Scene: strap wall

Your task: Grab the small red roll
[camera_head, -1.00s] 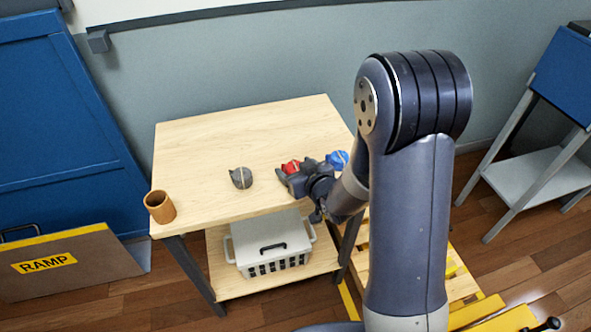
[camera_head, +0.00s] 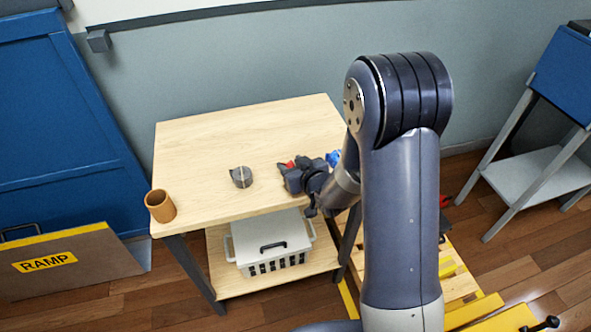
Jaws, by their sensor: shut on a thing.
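The small red roll (camera_head: 290,164) is at the right part of the wooden table (camera_head: 215,140). Only a bit of its red shows, as my gripper (camera_head: 284,172) covers most of it. My gripper is shut on the red roll, low over the tabletop. I cannot tell whether the roll still touches the table. A blue roll (camera_head: 333,158) sits just right of my gripper, partly hidden by my arm.
A brown cup (camera_head: 160,206) stands at the table's front left corner. A white lidded basket (camera_head: 270,241) sits on the lower shelf. A ramp board (camera_head: 70,262) leans at the left. A yellow-edged pallet (camera_head: 462,285) is on the floor at right. The table's back left is clear.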

